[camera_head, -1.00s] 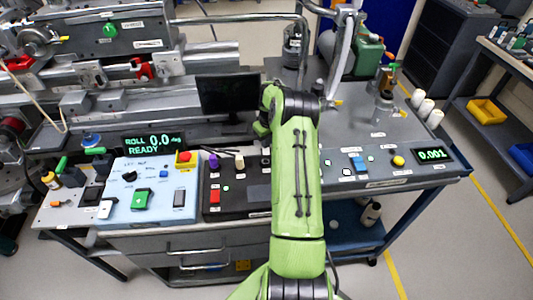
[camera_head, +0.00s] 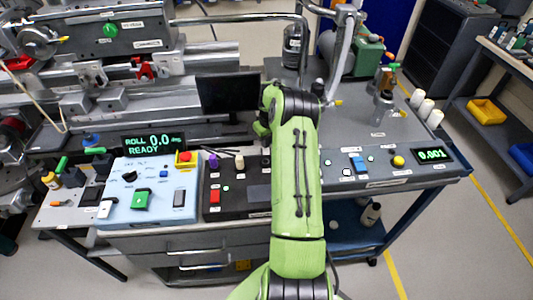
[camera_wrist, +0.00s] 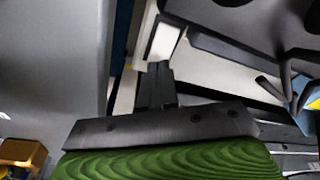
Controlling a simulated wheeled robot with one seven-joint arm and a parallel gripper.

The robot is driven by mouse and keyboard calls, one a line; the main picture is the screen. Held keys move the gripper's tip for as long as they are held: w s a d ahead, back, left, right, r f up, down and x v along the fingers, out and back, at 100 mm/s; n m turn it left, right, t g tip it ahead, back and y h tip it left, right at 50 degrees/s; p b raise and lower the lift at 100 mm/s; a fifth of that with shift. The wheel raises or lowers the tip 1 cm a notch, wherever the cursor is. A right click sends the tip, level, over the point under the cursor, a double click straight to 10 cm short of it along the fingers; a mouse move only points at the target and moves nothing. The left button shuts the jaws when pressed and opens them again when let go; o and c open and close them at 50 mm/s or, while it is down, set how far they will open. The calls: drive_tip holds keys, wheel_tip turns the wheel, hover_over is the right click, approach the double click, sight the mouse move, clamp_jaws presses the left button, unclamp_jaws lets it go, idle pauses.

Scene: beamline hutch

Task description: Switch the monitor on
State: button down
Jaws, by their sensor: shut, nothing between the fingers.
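The monitor (camera_head: 228,92) is a black screen at the back of the bench in the head view, just left of my arm. Its screen is dark. My green arm reaches up beside its right edge and hides what lies behind. My gripper is hidden in the head view. In the wrist view my gripper (camera_wrist: 157,84) shows as dark fingers, closed together and empty, above a dark bar and green housing. A large plain grey surface fills the left of the wrist view; I cannot tell what it is. No monitor button can be made out.
A light-blue control box (camera_head: 150,190) and a dark panel (camera_head: 235,196) stand at the bench front. A grey panel with a lit green readout (camera_head: 432,155) lies right. Another readout (camera_head: 152,144) shows "ROLL 0.0 READY". A metal pipe (camera_head: 240,19) runs above the monitor.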

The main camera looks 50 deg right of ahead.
drive_tip(key=shift+f+b, duration=0.7)
drive_tip(key=shift+f, duration=0.35)
idle(0.4)
drive_tip(key=shift+r+p, duration=2.25)
drive_tip(key=shift+r, duration=1.4)
drive_tip(key=shift+f, duration=0.1)
